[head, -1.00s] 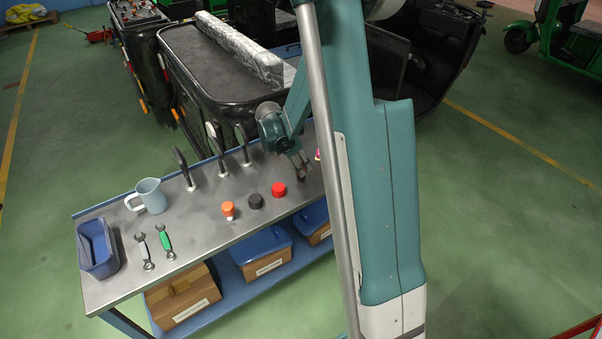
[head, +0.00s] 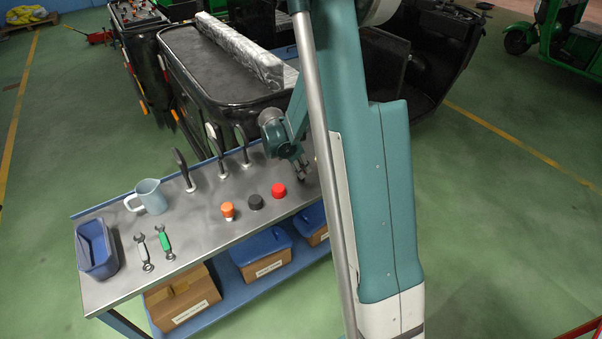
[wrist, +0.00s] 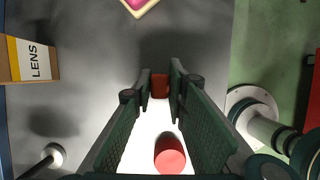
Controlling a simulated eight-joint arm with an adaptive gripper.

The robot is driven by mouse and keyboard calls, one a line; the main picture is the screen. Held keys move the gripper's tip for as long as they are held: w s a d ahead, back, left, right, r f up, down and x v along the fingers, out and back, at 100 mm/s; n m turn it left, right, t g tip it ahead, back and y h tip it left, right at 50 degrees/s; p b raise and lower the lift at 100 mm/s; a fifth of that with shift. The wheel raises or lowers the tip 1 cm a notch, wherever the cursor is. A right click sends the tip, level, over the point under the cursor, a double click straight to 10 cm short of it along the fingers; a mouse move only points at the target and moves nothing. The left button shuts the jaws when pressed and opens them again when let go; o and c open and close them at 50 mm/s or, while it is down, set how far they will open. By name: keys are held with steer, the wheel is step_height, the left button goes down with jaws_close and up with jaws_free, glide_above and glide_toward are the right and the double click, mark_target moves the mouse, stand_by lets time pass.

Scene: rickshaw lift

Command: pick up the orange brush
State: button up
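An orange-topped piece with a pale base (head: 228,210) stands on the grey bench top (head: 205,235); I cannot tell for sure that it is the orange brush. My gripper (head: 302,176) is over the bench's right part, to the right of that piece and of the red cap (head: 278,190). In the wrist view my gripper (wrist: 162,88) has its fingers apart. A dark red block (wrist: 160,86) shows between the fingertips and a red round top (wrist: 169,155) lower down; I cannot tell whether the fingers touch either. No clear orange brush shows in the wrist view.
A black cap (head: 255,202) stands between the orange and red ones. Several dark upright handles, one here (head: 183,168), line the back edge. A mug (head: 149,196), blue bin (head: 96,248) and wrenches (head: 164,240) are left. The wrist view shows a LENS box (wrist: 32,60).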

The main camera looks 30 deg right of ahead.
steer(key=c, duration=0.3)
steer(key=shift+r, duration=0.15)
steer(key=shift+r+p, duration=0.85)
steer(key=shift+r, duration=4)
